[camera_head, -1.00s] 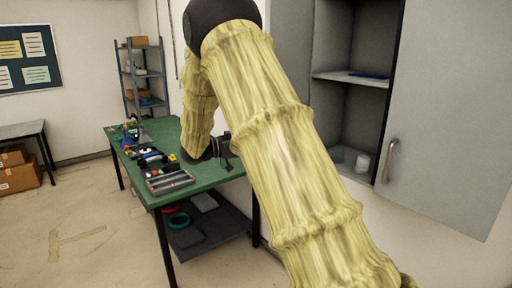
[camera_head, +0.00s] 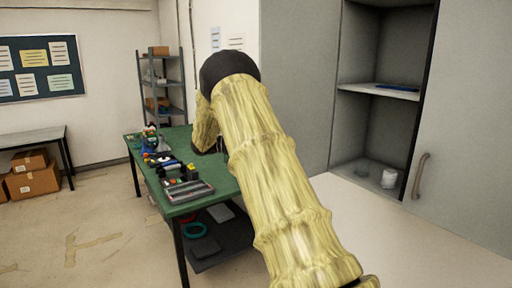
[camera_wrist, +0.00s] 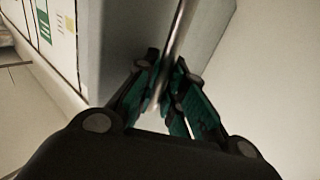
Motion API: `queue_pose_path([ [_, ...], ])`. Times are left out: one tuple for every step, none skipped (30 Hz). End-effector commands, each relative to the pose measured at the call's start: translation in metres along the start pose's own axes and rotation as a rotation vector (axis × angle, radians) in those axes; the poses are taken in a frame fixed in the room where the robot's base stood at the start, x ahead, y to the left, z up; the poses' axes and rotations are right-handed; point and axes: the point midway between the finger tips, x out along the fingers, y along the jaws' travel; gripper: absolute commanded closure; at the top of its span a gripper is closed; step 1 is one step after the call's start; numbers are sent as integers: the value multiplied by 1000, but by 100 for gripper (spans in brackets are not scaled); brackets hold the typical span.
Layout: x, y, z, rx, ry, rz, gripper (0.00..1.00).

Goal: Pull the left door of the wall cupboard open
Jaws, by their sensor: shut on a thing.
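The grey wall cupboard (camera_head: 375,150) stands at the right in the head view, its dark interior showing. The grey panel left of the opening looks like its left door (camera_head: 300,85), standing open. In the wrist view my gripper (camera_wrist: 166,82) is shut on a thin upright metal bar, the door handle (camera_wrist: 180,30). The grey door (camera_wrist: 135,45) lies behind that bar. In the head view my own arm hides most of the gripper, and the held handle cannot be made out. The right door (camera_head: 475,110) looks flat, with its own curved handle (camera_head: 419,176).
A white cup (camera_head: 389,178) stands on the cupboard floor, and a blue item (camera_head: 397,88) lies on the shelf. A green workbench (camera_head: 215,190) with tools stands beyond my arm. The floor at the left is mostly clear.

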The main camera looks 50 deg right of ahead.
Motion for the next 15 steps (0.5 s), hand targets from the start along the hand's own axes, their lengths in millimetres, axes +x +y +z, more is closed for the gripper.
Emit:
queue_pose_path([
  [2, -1, 1, -2, 0, 5, 100],
  [2, -1, 1, -2, 0, 6, 100],
  [3, -1, 1, -2, 0, 8, 100],
  [3, -1, 1, -2, 0, 8, 100],
  [3, -1, 1, -2, 0, 9, 100],
  [3, -1, 1, -2, 0, 9, 100],
  [3, -1, 1, -2, 0, 9, 100],
  [3, -1, 1, -2, 0, 9, 100],
  [3, -1, 1, -2, 0, 8, 100],
  [3, -1, 1, -1, 0, 8, 100],
  [3, -1, 1, -1, 0, 8, 100],
  [3, -1, 1, -1, 0, 8, 100],
  [3, -2, 1, -1, 1, 8, 87],
  [3, -2, 1, -1, 1, 7, 82],
  [2, -2, 1, -1, 1, 7, 74],
])
